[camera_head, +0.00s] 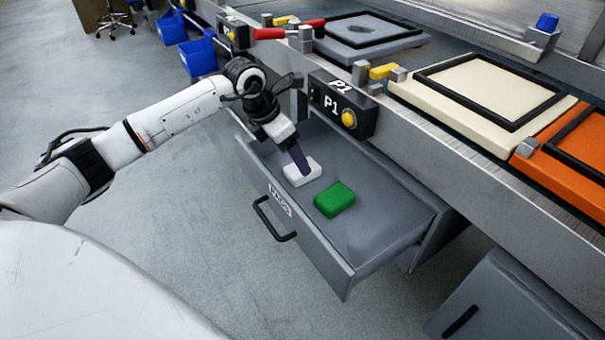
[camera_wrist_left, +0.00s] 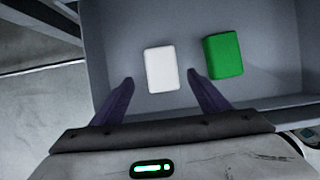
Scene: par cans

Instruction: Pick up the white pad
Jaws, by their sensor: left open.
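The white pad (camera_head: 302,171) lies flat in the open grey drawer (camera_head: 402,236), on its left part. A green pad (camera_head: 334,199) lies in the same drawer to its right. My left gripper (camera_head: 303,170) is over the white pad, pointing down into the drawer. In the left wrist view the white pad (camera_wrist_left: 160,69) lies ahead of and between the open fingers (camera_wrist_left: 160,82), with a gap on both sides. Whether the fingertips are down at the pad's height is hard to tell. The green pad (camera_wrist_left: 223,55) is just beyond the right finger. My right gripper is not in view.
A P1 control box (camera_head: 342,105) with a yellow button stands on the bench edge above the drawer. The drawer's walls surround the pads. A cream panel (camera_head: 489,90) and an orange panel (camera_head: 570,157) lie on the bench. Blue bins (camera_head: 197,57) stand at the back left.

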